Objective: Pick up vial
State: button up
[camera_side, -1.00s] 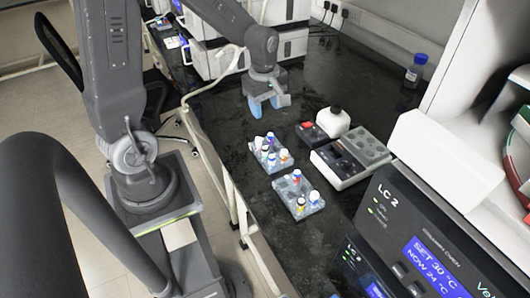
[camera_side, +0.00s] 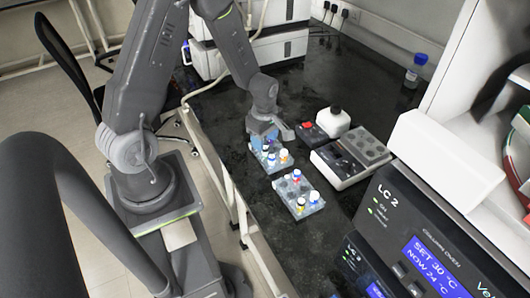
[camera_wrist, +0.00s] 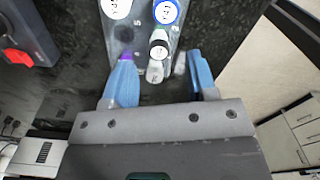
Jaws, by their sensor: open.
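My gripper (camera_side: 266,140) is open at the far end of the rear vial rack (camera_side: 264,160), partly hiding it in the side view. In the wrist view my gripper's blue fingers (camera_wrist: 160,60) are spread apart. A vial with a black-rimmed white cap (camera_wrist: 158,45) shows between and just beyond the fingertips. A blue-rimmed white cap (camera_wrist: 165,12) and a plain white cap (camera_wrist: 116,8) stand further up in the picture. Something purple, probably a cap (camera_wrist: 124,57), shows at the left fingertip; I cannot tell whether they touch.
A second rack (camera_side: 311,207) with several vials stands nearer the camera.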

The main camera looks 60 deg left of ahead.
aim_at(265, 147)
jog(key=shift+f, duration=1.9)
jog(key=shift+c, duration=0.4)
grip_shut()
